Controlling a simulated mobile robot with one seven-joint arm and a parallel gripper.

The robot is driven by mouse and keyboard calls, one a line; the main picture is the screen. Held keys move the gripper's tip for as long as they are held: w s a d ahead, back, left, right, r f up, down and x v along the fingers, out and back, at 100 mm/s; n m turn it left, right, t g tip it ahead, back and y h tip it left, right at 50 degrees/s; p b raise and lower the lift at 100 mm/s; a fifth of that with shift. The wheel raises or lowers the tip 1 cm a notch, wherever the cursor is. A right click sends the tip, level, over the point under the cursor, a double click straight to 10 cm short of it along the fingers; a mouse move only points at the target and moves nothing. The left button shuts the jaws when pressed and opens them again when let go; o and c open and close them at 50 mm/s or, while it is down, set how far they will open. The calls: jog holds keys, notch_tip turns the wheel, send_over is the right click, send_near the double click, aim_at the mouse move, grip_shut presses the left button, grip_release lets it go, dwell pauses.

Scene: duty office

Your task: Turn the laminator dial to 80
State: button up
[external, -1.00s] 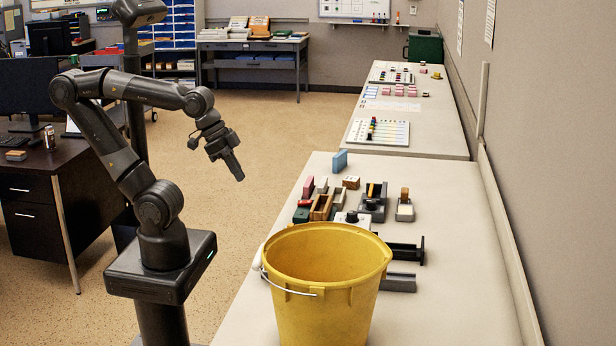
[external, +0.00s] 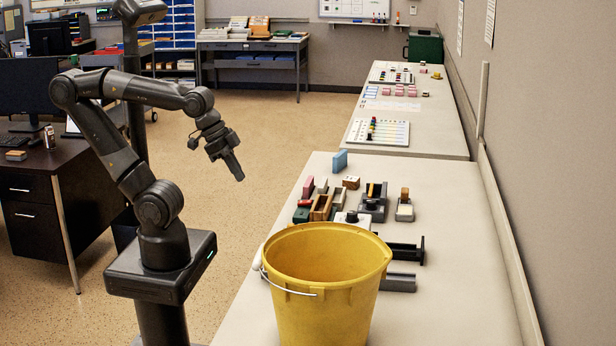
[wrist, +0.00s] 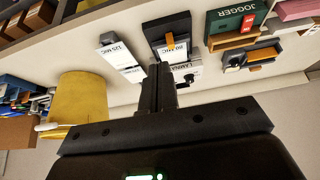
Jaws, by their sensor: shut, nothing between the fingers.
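The laminator (wrist: 196,73) shows in the wrist view as a pale face with a partly covered label starting "LAMIN". A small dark knob, apparently its dial (wrist: 187,81), is on it just right of my fingers; its setting is too small to read. In the external view a pale block with a dark knob (external: 351,217), probably the same thing, stands behind the yellow bucket, which hides its lower part. My gripper (external: 239,176) is shut and empty. It hangs in the air left of the table, apart from everything; its fingers (wrist: 160,70) also show in the wrist view.
The tall yellow bucket (external: 325,300) stands at the table's near end. Boxes marked "80 MIC" (wrist: 174,48) and "125 MIC" (wrist: 121,55) and a green "JOGGER" box (wrist: 236,20) are close by. The table's right side (external: 465,270) is clear.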

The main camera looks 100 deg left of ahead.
jog(key=shift+o, duration=1.4)
jog(key=shift+w+r, duration=0.25)
jog(key=shift+w, duration=0.1)
jog(key=o, duration=0.8)
jog(key=w+r+n, duration=0.1)
jog(key=w, duration=0.3)
jog(key=w+a+r+n+g, duration=0.1)
jog(key=w, duration=0.3)
jog(key=w+r+n+g, duration=0.1)
jog(key=w+r+n, duration=0.1)
jog(key=w, duration=0.2)
jog(key=shift+w+a, duration=0.1)
jog(key=shift+a, duration=0.2)
jog(key=n+g, duration=0.4)
jog(key=n, duration=0.1)
send_over(352, 213)
notch_tip(352, 213, down, 4)
jog(key=f, duration=0.1)
notch_tip(352, 213, down, 10)
jog(key=shift+c, duration=0.5)
jog(key=c, duration=0.9)
